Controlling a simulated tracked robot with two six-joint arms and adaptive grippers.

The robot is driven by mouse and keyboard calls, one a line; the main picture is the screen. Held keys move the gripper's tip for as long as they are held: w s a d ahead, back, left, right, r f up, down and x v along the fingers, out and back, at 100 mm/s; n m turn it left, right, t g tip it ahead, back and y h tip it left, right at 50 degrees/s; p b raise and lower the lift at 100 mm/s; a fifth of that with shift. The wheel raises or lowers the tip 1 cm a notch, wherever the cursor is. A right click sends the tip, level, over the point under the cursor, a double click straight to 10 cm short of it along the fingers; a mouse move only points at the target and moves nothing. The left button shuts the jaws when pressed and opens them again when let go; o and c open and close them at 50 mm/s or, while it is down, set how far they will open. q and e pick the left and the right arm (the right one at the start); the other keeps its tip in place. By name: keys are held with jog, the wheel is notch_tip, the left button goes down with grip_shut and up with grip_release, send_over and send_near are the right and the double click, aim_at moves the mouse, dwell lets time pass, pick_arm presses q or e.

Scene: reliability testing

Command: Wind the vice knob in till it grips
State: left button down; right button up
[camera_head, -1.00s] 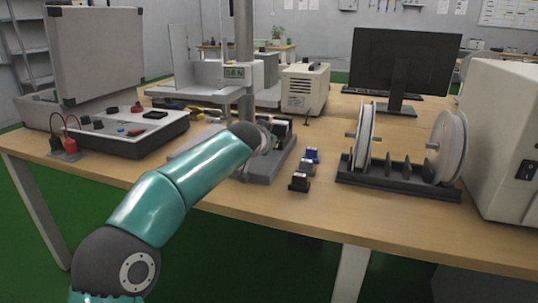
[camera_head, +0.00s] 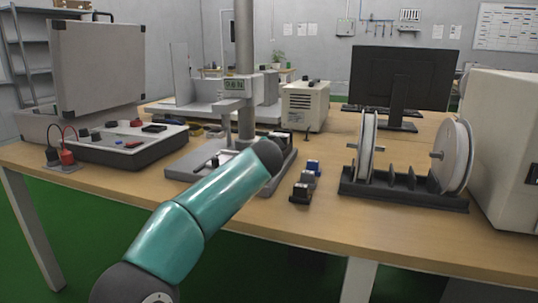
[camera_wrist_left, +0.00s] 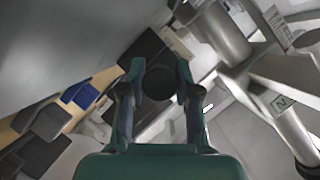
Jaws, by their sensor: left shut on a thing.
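In the left wrist view, a dark round knob (camera_wrist_left: 160,84) sits between the two fingers of my left gripper (camera_wrist_left: 160,70). The fingers are shut on its sides. Behind the knob is a dark block, perhaps the vice body; its jaws and any gap between them cannot be made out. In the head view, my teal left arm reaches to the base (camera_head: 192,168) of a test stand with an upright column (camera_head: 244,50) and a small display (camera_head: 236,84). The wrist end of the arm hides the gripper and knob there. My right gripper is not in view.
Small blue and black blocks (camera_head: 301,192) stand right of the stand base. Farther right is a dark rack with spools (camera_head: 400,196). An open grey case (camera_head: 98,65) and a control box (camera_head: 122,152) are at left. The table front (camera_head: 250,215) has bare wood.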

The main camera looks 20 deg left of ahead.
pick_arm(q)
jog(key=shift+d, duration=0.15)
jog(key=c, duration=0.8)
grip_release()
jog(key=v, duration=1.1)
jog(key=shift+s, duration=0.45)
